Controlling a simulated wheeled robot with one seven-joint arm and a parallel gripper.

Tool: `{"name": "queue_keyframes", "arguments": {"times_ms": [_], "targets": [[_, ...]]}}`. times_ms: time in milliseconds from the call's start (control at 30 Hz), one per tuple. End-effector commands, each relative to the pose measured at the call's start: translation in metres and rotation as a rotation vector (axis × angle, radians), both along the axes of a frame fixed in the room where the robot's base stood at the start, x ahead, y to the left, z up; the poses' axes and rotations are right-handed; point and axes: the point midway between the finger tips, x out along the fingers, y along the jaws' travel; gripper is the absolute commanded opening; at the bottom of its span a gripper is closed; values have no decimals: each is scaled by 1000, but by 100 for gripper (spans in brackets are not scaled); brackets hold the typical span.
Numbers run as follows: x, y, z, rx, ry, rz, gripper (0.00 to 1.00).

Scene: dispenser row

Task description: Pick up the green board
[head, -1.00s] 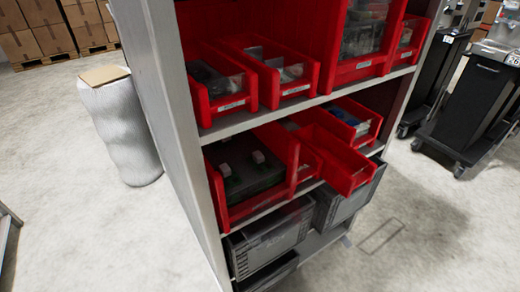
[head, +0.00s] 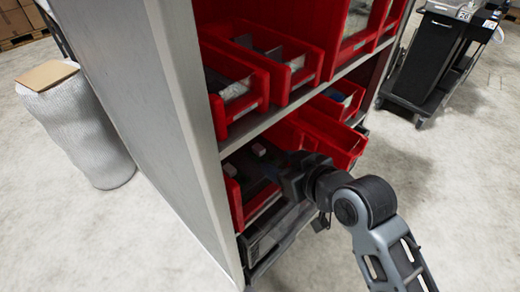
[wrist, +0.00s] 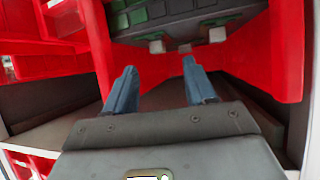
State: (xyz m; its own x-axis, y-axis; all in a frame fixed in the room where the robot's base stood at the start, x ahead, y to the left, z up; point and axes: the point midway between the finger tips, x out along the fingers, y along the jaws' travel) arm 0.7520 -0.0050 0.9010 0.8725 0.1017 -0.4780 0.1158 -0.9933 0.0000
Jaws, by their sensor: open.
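Green pieces, which look like the green board (wrist: 156,9), show at the top of the wrist view in a dark holder (wrist: 185,28) with small white blocks along its near edge. The picture cuts them off, so I cannot tell whether they are one board or several. The holder lies in a large red bin (head: 234,200) on the lower shelf. My gripper (wrist: 160,82) is open and empty. Its two blue fingers point toward the holder and appear short of it. In the head view my gripper (head: 283,172) is at the bin's opening, and my arm hides part of the bin.
A shelf board (head: 300,100) with more red bins (head: 238,95) runs above my gripper. The grey side panel (head: 175,120) stands to the left. Another red bin (head: 335,138) sticks out to the right. Grey crates (head: 275,232) sit below. The floor in front is clear.

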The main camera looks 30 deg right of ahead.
Motion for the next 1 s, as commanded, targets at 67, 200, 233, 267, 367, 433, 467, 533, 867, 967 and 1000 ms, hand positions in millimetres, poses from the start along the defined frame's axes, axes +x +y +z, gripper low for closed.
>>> {"name": "queue_keyframes", "arguments": {"times_ms": [67,200,233,267,367,433,467,533,867,967,1000], "targets": [[6,0,0,0,2,2,55],[18,1,-6,0,3,2,55],[21,1,-8,0,2,2,55],[24,2,-9,0,2,2,55],[32,1,-12,-1,2,1,55],[41,1,-14,-1,2,1,55],[46,1,-15,0,2,1,55],[56,0,-19,1,2,2,55],[74,3,-31,0,2,2,55],[74,3,-31,0,2,2,55],[74,3,-31,-1,2,1,53]]}}
